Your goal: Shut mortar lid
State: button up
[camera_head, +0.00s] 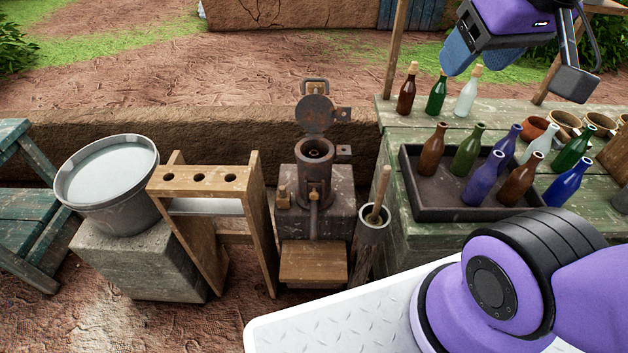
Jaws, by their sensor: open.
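The mortar (314,186) is a dark, rusty metal cylinder on a stone block, left of the picture's middle. Its round lid (316,115) has reddish marks and a loop handle on top. The lid stands raised, nearly upright, behind the open mouth. Metal lugs stick out to the right of both lid and rim. My gripper (573,83) is at the upper right, over the bottle table, well away from the lid. Its jaws are open and only partly in view. I see nothing held in them.
A wooden rack (206,182) and a grey bucket (108,186) stand to the left. A pestle (379,190) leans in a small cup (374,226) to the right. A dark tray (462,214) holds several bottles on the green table (448,238). A low mud wall (225,128) runs behind.

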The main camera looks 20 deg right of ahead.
aim_at(314, 113)
jog(key=i+j+z, duration=0.15)
jog(key=j, duration=0.55)
jog(key=i+j+z, duration=0.2)
jog(key=j, duration=0.5)
jog(key=i+j+z, duration=0.15)
jog(key=j, duration=0.6)
jog(key=j+z, duration=0.15)
jog(key=j, duration=0.55)
